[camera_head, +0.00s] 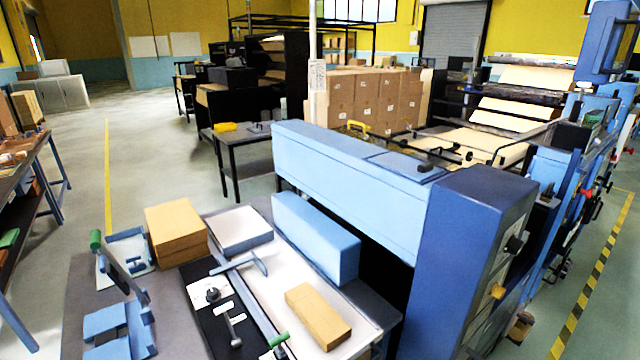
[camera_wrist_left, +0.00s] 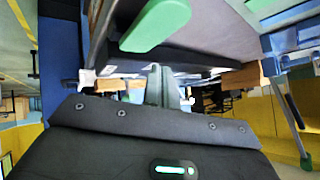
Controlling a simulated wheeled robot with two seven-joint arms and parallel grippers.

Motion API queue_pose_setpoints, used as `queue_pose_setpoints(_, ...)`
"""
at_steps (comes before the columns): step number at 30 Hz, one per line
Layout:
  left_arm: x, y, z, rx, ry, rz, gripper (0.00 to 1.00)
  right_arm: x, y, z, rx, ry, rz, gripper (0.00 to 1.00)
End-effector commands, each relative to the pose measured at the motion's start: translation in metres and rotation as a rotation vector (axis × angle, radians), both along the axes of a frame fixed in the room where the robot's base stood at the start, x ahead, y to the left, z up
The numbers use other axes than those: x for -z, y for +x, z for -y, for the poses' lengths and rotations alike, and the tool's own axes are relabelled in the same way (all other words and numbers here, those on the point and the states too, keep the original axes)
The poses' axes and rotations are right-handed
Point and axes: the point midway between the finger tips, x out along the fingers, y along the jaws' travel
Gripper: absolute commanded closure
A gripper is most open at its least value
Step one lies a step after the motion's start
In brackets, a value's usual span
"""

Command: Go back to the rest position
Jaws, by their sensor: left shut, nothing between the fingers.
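My left gripper (camera_wrist_left: 157,86) shows in the left wrist view, its grey fingers closed together with nothing between them. The dark wrist body with a green light fills the lower part of that view. A green rounded piece (camera_wrist_left: 155,25) lies beyond the fingers, near the top; I cannot tell whether they touch. Neither gripper shows in the head view. In the head view, the workbench (camera_head: 85,285) holds a kraft-coloured block (camera_head: 318,315), a brown stack (camera_head: 176,232) and a white stack (camera_head: 240,229).
A large blue machine (camera_head: 350,180) stands along the right of the bench. A green-handled lever (camera_head: 115,262) stands at the bench's left, and a black plate with a clamp (camera_head: 212,295) lies near the front. Open floor (camera_head: 160,150) lies beyond the bench at the left.

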Motion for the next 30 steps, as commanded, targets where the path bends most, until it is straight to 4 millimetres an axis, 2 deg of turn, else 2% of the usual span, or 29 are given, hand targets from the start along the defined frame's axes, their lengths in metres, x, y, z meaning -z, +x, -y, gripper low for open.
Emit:
queue_pose_setpoints(1, 0.004, -0.018, 0.002, -0.049, -0.014, -0.059, 1.0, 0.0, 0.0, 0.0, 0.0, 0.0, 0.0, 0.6)
queue_pose_setpoints(3, 0.009, -0.041, 0.003, -0.107, -0.026, -0.138, 1.0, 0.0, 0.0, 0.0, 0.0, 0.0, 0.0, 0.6)
queue_pose_setpoints(10, 0.016, -0.108, 0.008, -0.256, -0.069, -0.367, 1.0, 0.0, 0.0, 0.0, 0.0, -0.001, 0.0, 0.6)
queue_pose_setpoints(16, 0.015, -0.163, 0.015, -0.357, -0.113, -0.554, 1.0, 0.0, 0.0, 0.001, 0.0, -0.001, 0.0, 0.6)
queue_pose_setpoints(17, 0.019, -0.166, 0.016, -0.363, -0.113, -0.57, 1.0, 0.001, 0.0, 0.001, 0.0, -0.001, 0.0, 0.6)
queue_pose_setpoints(26, 0.101, -0.148, 0.018, -0.356, -0.099, -0.594, 1.0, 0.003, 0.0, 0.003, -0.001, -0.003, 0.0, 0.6)
queue_pose_setpoints(30, 0.147, -0.147, 0.018, -0.354, -0.094, -0.613, 1.0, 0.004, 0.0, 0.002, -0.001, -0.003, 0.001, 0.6)
